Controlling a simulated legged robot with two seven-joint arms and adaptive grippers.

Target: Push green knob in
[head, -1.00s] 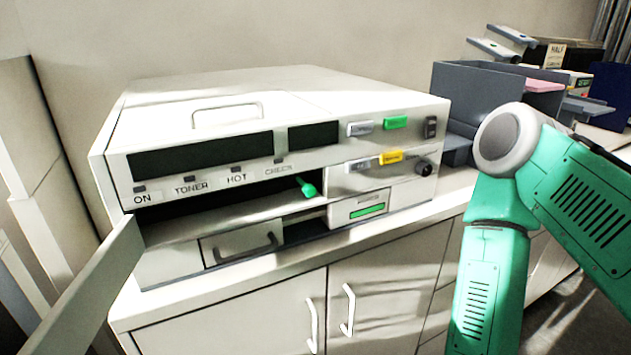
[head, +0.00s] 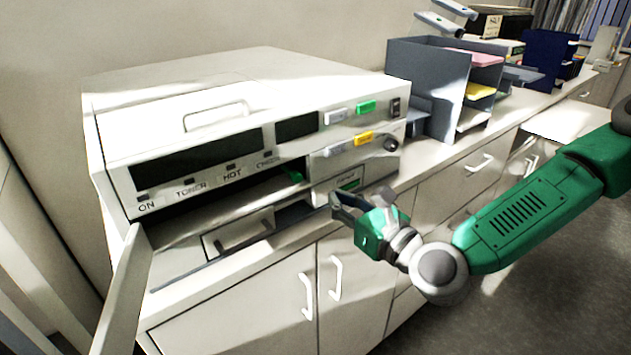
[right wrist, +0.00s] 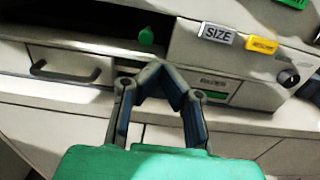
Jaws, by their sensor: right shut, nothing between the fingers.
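In the right wrist view the knob (right wrist: 146,36) shows whole, just above and slightly left of the fingertips. My right gripper (head: 334,199) is in front of the machine's lower front, to the right of the knob and lower. Its fingers meet at the tips with nothing between them, also in the right wrist view (right wrist: 160,76). It does not appear to touch the knob. My left gripper is out of view.
An open white door panel (head: 124,285) stands out at the machine's left. Below the slot is a drawer with a handle (head: 240,234). Green, yellow and grey buttons sit on the front at right. A grey paper organiser (head: 428,82) stands right on the counter.

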